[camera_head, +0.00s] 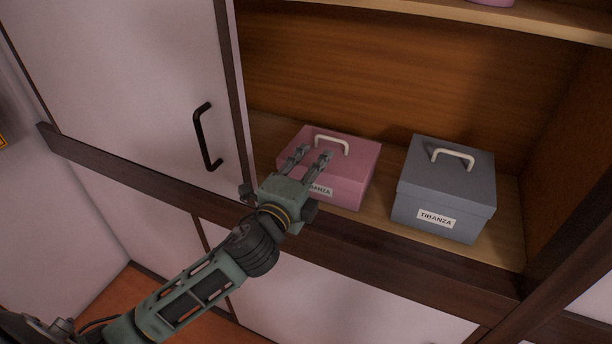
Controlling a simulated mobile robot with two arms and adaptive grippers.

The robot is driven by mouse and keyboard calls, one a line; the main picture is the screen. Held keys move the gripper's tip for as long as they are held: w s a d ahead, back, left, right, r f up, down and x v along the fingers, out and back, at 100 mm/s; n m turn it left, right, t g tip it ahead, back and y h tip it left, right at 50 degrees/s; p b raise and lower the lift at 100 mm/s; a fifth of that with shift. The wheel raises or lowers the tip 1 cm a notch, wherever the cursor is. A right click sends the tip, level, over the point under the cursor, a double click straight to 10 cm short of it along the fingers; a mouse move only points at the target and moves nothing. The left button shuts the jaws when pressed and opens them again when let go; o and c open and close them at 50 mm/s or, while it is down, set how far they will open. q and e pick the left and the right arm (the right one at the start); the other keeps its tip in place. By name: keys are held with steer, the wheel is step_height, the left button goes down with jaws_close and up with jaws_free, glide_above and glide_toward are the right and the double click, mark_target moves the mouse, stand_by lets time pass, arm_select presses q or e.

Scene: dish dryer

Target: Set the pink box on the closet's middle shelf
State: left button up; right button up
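The pink box (359,178) has a white handle (333,141) on its lid and a white label on its front, partly covered by my gripper. It sits upright on the closet's middle shelf (268,133), left of a grey box. My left gripper (314,154) reaches in over the pink box's lid, in front of the handle. Its two fingers are apart, with nothing seen between them. Whether a fingertip touches the handle or lid cannot be told. My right gripper is out of view.
The grey box (436,196), labelled TIBANZA, stands to the right with a narrow gap. A white sliding door (130,80) with a black handle (204,137) covers the closet's left part. An upper shelf (480,15) runs above, with part of a pink thing on it.

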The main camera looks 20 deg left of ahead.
arm_select(q)
steer(key=shift+s+a, duration=0.1)
steer(key=shift+s, duration=1.6)
